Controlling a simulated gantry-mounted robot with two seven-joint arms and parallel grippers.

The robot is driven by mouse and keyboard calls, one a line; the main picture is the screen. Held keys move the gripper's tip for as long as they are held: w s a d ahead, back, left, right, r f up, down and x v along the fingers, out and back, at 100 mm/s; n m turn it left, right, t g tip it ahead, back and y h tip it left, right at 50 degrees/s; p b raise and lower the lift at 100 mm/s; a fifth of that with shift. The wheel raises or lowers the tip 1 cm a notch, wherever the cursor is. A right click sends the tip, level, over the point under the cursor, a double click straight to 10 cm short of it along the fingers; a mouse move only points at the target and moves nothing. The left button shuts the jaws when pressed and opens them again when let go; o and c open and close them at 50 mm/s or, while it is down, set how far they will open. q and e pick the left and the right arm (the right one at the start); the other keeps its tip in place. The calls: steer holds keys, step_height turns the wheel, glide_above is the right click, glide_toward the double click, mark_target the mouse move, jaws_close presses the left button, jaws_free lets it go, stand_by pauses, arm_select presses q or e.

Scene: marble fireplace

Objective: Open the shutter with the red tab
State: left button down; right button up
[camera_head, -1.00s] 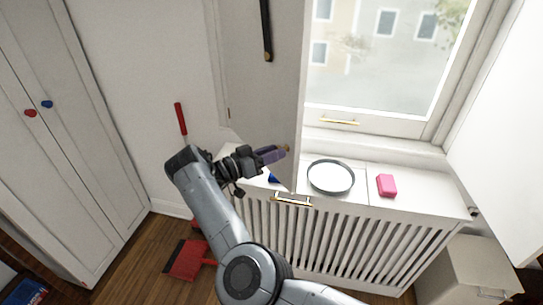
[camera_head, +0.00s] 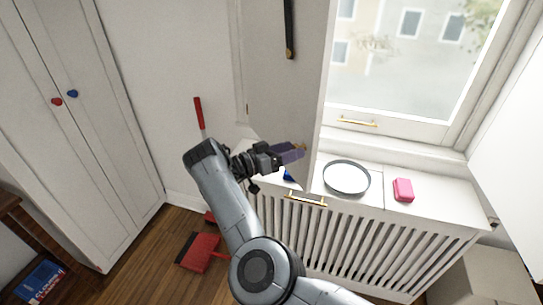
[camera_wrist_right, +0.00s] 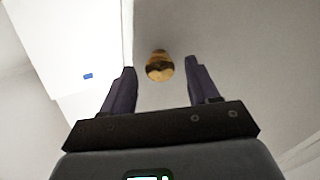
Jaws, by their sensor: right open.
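A white shutter panel (camera_head: 275,90) stands swung out at the left side of the window. A small brass knob (camera_wrist_right: 160,66) on a pale panel shows in the right wrist view. My right gripper (camera_head: 294,154) is at the lower part of the left shutter in the head view. Its fingers (camera_wrist_right: 160,88) are open, one to each side of the knob in the wrist view; contact cannot be told. A white panel (camera_head: 510,150) stands at the window's right side. I see no red tab on either panel. A blue piece (camera_head: 288,174) shows below the gripper. My left gripper is not in view.
A wardrobe (camera_head: 75,150) with red and blue knobs stands left. A red dustpan (camera_head: 198,252) is on the floor.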

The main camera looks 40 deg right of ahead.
steer(key=w+a, duration=0.1)
steer(key=a, duration=0.9)
steer(key=shift+w+a, duration=0.25)
steer(key=shift+a, duration=0.05)
